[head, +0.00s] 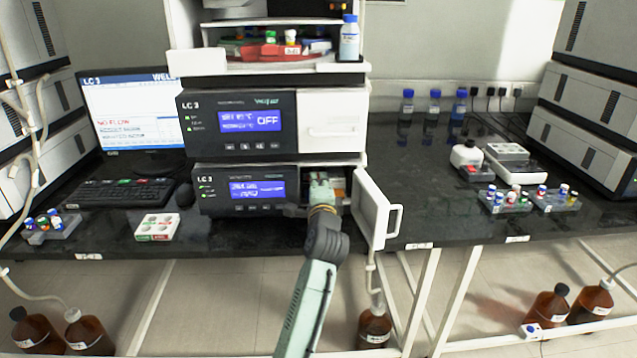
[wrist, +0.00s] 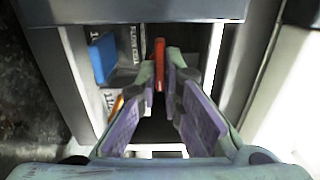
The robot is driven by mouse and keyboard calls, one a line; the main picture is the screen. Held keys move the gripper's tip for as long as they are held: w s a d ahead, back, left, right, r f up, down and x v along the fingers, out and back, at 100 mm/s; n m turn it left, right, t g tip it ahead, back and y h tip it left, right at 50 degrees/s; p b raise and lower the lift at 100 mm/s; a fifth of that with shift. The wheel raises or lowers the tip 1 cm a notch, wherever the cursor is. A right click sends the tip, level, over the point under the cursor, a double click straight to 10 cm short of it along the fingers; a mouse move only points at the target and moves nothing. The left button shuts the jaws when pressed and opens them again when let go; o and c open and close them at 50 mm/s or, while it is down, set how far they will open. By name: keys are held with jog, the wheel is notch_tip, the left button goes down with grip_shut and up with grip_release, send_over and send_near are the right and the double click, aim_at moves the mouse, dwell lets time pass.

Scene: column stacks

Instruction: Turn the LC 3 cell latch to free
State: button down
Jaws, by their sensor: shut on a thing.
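The lower LC 3 module (head: 245,190) has its small white door (head: 375,210) swung open to the right. My gripper (head: 321,185) reaches into the open bay behind that door. In the wrist view my gripper (wrist: 160,80) has its fingertips closed on a narrow red lever (wrist: 160,62), which looks like the cell latch. The lever runs lengthwise between the fingers. Its lower part and pivot are hidden by the fingers. A blue part (wrist: 102,55) and an orange part (wrist: 117,104) sit left of the fingers inside the bay, beside printed labels.
The bay's side walls stand close to my fingers. The open door juts out just right of my arm. The upper LC 3 module (head: 245,121) reads OFF. A monitor (head: 125,105) shows NO FLOW. A white vial tray (head: 157,227) stands on the bench left.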

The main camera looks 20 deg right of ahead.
jog(key=c, duration=1.7)
grip_release()
jog(key=v, duration=1.2)
jog(key=shift+a+r, duration=0.1)
jog(key=shift+r, duration=0.05)
